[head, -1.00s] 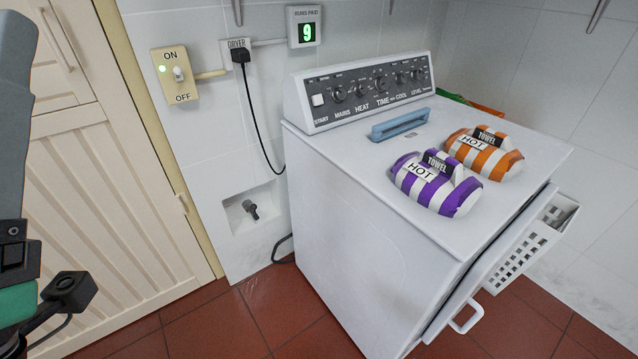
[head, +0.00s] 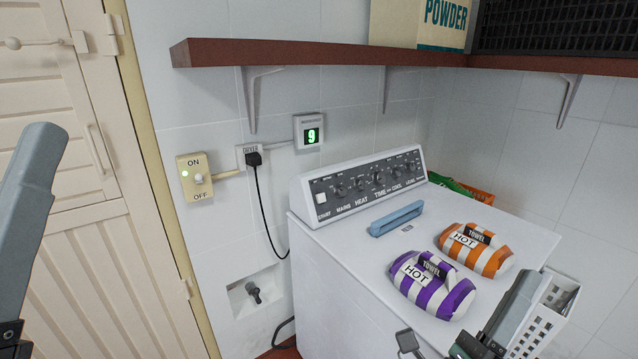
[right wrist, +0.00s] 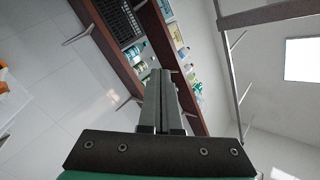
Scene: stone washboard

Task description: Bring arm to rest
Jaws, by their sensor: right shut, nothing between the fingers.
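My right gripper (head: 527,283) is at the lower right of the head view, in front of the dryer's right side and beside the white basket. Its grey fingers point up and to the right. In the right wrist view the right gripper (right wrist: 160,75) has its fingers together with nothing between them, pointing toward a shelf. My left gripper (head: 32,210) stands at the left edge of the head view, in front of the cream door. Its grey finger part points up, and the view does not show whether it is open.
A white dryer (head: 350,285) carries a purple-striped towel roll (head: 432,290) and an orange-striped one (head: 474,250), both labelled HOT. A white perforated basket (head: 545,325) is at its right. A brown shelf (head: 330,55) crosses above. The wall switch (head: 194,178) reads ON.

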